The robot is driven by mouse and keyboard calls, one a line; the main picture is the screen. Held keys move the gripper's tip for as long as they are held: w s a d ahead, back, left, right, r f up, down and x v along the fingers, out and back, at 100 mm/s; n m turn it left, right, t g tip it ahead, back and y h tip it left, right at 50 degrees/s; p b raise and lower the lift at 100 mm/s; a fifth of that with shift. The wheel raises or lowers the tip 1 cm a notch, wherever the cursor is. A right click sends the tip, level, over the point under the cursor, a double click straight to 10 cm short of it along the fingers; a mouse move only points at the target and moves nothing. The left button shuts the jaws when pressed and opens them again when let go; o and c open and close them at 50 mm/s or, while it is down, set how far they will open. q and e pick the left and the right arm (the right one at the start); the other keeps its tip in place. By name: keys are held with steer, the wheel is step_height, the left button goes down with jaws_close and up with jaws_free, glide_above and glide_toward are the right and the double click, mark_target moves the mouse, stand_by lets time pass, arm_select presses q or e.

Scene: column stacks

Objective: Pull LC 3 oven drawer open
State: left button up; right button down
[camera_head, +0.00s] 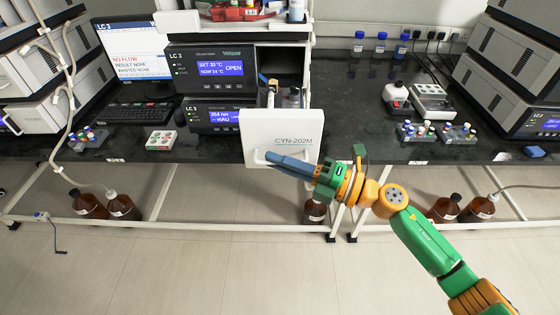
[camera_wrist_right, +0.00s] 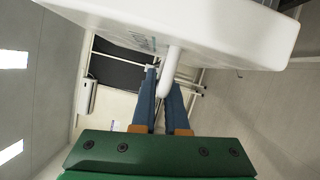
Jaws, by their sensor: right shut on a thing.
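The LC 3 oven drawer has a white front panel (camera_head: 288,128) marked CYN-202M. It stands forward of the LC 3 stack, and part of the drawer's inside shows behind its top edge. The panel also fills the top of the right wrist view (camera_wrist_right: 215,28). A white handle (camera_wrist_right: 170,75) sticks out from it. My right gripper (camera_head: 272,158) is at the panel's lower left, its blue fingers (camera_wrist_right: 163,90) shut on the handle, one on each side. My left gripper is not in view.
The LC 3 oven module (camera_head: 210,68) shows OPEN on its display. A keyboard (camera_head: 140,112) and a vial rack (camera_head: 160,140) lie to the left on the dark bench. More vial racks (camera_head: 416,132) stand to the right. Brown bottles (camera_head: 315,210) stand below the bench.

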steer(key=c, duration=0.9)
jaws_free()
steer(key=shift+w, duration=0.1)
steer(key=shift+c, duration=0.2)
steer(key=b+v, duration=0.3)
steer(key=v, duration=0.4)
steer(key=shift+d, duration=0.1)
